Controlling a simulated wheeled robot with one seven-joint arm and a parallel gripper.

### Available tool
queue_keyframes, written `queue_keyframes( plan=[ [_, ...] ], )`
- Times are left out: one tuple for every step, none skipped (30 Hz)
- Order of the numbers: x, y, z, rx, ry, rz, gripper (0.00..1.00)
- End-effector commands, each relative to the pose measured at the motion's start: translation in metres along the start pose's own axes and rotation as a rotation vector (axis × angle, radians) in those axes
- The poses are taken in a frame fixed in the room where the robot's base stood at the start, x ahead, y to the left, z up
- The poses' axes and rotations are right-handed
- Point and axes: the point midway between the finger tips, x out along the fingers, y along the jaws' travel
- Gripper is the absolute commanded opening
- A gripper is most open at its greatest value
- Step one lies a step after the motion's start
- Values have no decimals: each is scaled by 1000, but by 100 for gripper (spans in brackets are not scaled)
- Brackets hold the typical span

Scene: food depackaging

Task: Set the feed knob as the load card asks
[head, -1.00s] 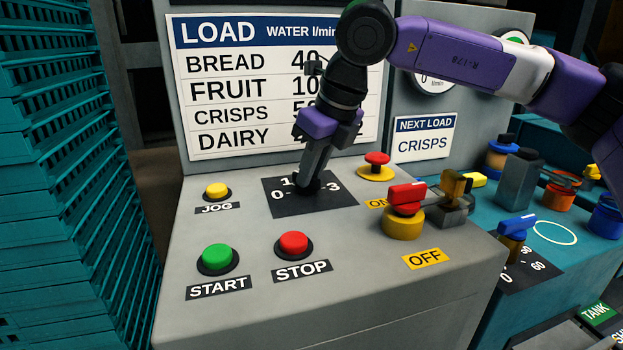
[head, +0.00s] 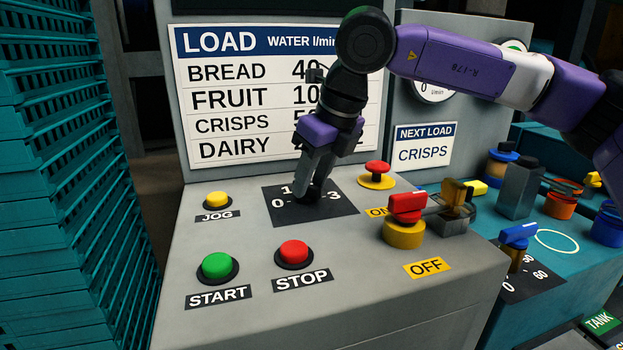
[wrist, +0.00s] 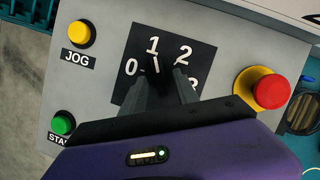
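The feed knob is mostly hidden by my gripper. It sits on the dark dial plate (head: 335,204) marked 0 to 3, on the grey panel. My gripper (head: 309,195) points down onto the middle of this plate. In the wrist view, the two dark fingers of my gripper (wrist: 161,75) reach the dial centre, below the 1; I cannot tell how firmly they close on the knob or where its pointer stands. The load card (head: 225,98) lists BREAD, FRUIT, CRISPS and DAIRY; my arm covers part of its numbers. The NEXT LOAD card (head: 424,147) reads CRISPS.
Around the dial are a yellow JOG button (head: 217,199), green START (head: 216,265), red STOP (head: 294,252) and a red mushroom button (head: 377,168). A red-handled ON/OFF switch (head: 407,205) stands to the right. Teal crates (head: 55,180) are stacked at left.

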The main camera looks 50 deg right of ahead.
Motion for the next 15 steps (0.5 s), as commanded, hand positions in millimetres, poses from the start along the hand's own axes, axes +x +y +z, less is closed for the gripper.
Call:
queue_keyframes(
  plan=[
    [-5, 0, 1, 0, -1, -2, 36],
    [-8, -1, 1, 0, -2, -2, 36],
    [-14, -1, 1, 0, -3, -3, 36],
    [-19, -1, 1, 0, -3, -2, 36],
    [-24, -1, 1, 0, -3, -3, 36],
    [-31, -1, 1, 0, -3, -3, 36],
    [-36, -1, 1, 0, -2, -3, 36],
    [-41, -1, 1, 0, -2, -3, 36],
    [-48, -1, 1, -1, -2, -4, 36],
    [-52, -1, 1, -1, -2, -3, 36],
    [-56, 0, 1, 0, -2, -2, 36],
    [-62, -1, 1, 0, -2, -2, 36],
    [-65, -1, 1, 0, -2, -2, 36],
    [-68, -1, 1, 1, -2, -2, 36],
    [-71, 0, 0, 0, -1, -2, 36]
  ],
)
